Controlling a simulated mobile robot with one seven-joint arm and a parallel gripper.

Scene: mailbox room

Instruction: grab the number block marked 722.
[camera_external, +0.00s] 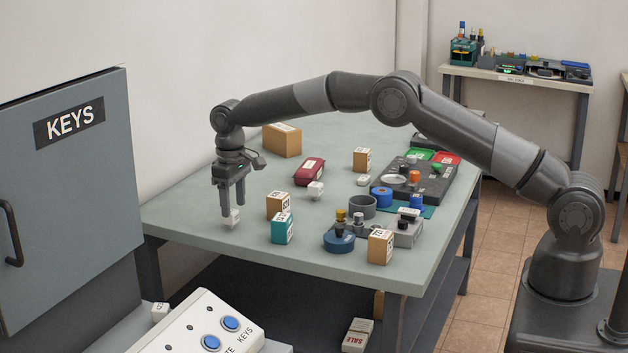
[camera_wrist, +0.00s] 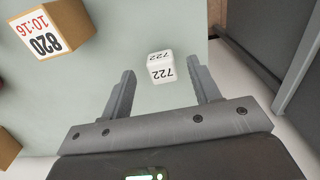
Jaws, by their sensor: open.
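A small white block marked 722 (camera_wrist: 160,67) lies on the table in the wrist view, just ahead of and between my two open fingers. It also shows in the external view (camera_external: 234,217), at the fingertips near the table's left front edge. My gripper (camera_external: 232,212) points down from the arm. In the wrist view my gripper (camera_wrist: 163,84) is open, with clear gaps between the block and each finger. The number shows on two faces of the block.
A tan block marked 820 (camera_wrist: 48,32) stands left in the wrist view. In the external view a teal block (camera_external: 283,229), a tan block (camera_external: 278,205) and a white block (camera_external: 316,190) stand to the right. The grey KEYS cabinet (camera_external: 70,200) is at left.

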